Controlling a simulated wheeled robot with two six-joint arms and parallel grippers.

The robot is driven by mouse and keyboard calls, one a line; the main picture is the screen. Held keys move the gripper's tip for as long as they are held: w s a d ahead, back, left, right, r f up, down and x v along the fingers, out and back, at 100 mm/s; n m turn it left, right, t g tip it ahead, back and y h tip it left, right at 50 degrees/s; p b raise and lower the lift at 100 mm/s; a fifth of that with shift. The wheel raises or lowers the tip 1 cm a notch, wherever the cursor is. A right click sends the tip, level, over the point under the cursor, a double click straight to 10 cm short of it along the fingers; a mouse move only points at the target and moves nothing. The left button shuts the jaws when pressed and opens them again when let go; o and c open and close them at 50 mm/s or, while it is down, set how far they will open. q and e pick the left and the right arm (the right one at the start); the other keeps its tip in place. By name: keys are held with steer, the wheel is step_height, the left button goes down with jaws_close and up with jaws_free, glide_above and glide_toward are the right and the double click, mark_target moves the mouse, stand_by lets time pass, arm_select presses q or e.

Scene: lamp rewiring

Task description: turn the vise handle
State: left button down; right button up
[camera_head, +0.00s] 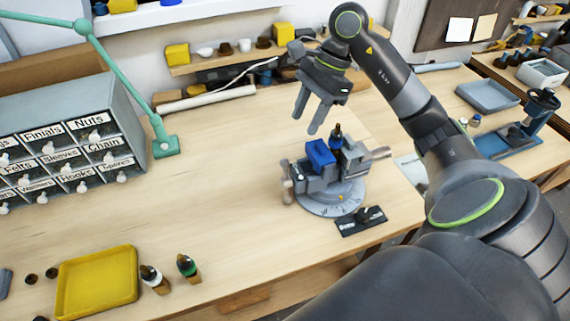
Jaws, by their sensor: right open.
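The grey vise (325,180) stands on a round base plate on the workbench, right of centre. A blue block (320,154) sits at the top of the vise, by its jaws. A bar with a rounded end that looks like the vise handle (287,190) shows at the vise's left front side. My right gripper (308,116) is open and empty, pointing down above and behind the vise, apart from it. My left gripper is not in view.
A labelled drawer cabinet (70,140) and a green lamp arm (125,75) stand at the left. The bench's middle is clear.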

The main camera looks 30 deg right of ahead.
mark_target(285, 164)
steer(key=b+x, duration=0.1)
steer(key=x, duration=1.2)
steer(key=shift+a+f, duration=0.15)
steer(key=shift+f, duration=0.1)
jaws_close()
